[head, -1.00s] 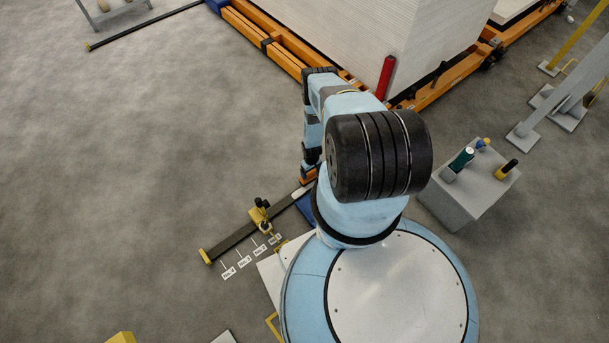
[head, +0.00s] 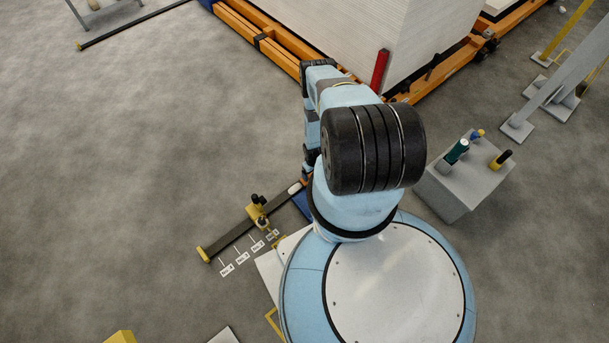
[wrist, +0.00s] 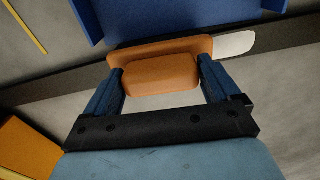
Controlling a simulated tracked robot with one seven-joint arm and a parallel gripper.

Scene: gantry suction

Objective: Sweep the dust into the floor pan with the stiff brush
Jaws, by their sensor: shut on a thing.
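My gripper (wrist: 160,80) is shut on the orange-brown stiff brush (wrist: 165,70), its blue fingers on either side of the block-shaped grip. The brush's wider back shows just beyond the fingertips; its bristles are hidden. The blue floor pan (wrist: 185,18) lies just past the brush in the wrist view and is partly cut off by the picture's top edge. In the head view, my arm covers part of the pan (head: 303,204). A pale patch (wrist: 236,42), probably the dust, shows right of the brush, beside the pan. It also shows in the head view (head: 295,188).
A dark floor rail (head: 232,237) with a yellow fitting (head: 258,212) runs by the pan, with small white labels beside it. A grey block (head: 460,190) carrying several small items stands at right. A large white stack (head: 400,40) on orange beams stands behind.

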